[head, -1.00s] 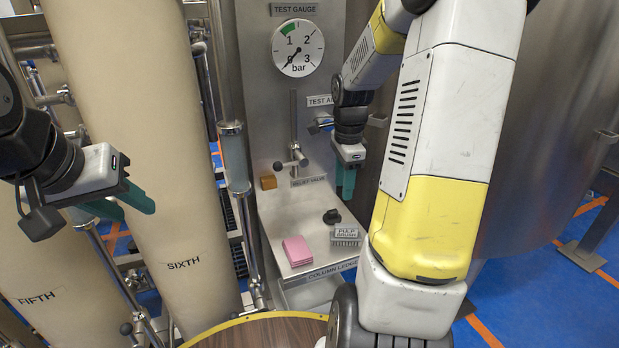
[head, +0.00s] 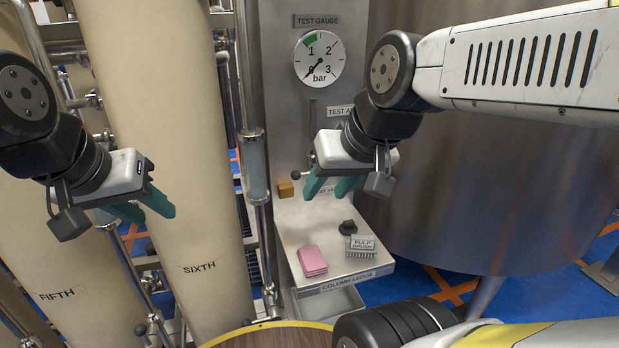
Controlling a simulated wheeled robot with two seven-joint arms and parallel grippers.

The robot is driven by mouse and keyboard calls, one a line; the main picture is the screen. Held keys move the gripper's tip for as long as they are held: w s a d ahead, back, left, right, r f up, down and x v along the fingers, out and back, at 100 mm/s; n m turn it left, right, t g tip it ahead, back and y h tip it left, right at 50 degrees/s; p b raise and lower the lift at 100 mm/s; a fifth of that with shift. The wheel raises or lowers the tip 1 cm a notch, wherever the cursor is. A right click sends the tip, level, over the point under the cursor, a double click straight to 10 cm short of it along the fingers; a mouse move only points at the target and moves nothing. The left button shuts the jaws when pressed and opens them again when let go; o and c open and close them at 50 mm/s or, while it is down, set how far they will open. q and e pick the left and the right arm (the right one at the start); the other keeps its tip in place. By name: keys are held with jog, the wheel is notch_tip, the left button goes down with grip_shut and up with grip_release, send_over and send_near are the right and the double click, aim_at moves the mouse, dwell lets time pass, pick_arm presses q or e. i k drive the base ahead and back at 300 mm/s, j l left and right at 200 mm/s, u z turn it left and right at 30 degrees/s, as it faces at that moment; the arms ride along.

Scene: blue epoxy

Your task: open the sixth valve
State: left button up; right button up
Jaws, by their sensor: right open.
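The cream column labelled SIXTH (head: 196,235) stands left of centre. A small black-knobbed fitting (head: 141,329) shows low between it and the FIFTH column, and a metal fitting (head: 270,292) shows low on its right, under a sight tube (head: 253,165). Neither carries a readable number, so I cannot tell which is the sixth valve. My left gripper (head: 155,215) is open and empty in front of the SIXTH column.
The test gauge (head: 319,59) reads near zero. A large steel tank (head: 500,190) fills the right.

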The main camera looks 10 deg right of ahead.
aim_at(275, 315)
jog(key=k+j+z, duration=0.35)
jog(key=k+j, duration=0.25)
jog(key=k, duration=0.2)
jog(key=k+j+z, duration=0.1)
jog(key=k, duration=0.35)
jog(key=j, duration=0.1)
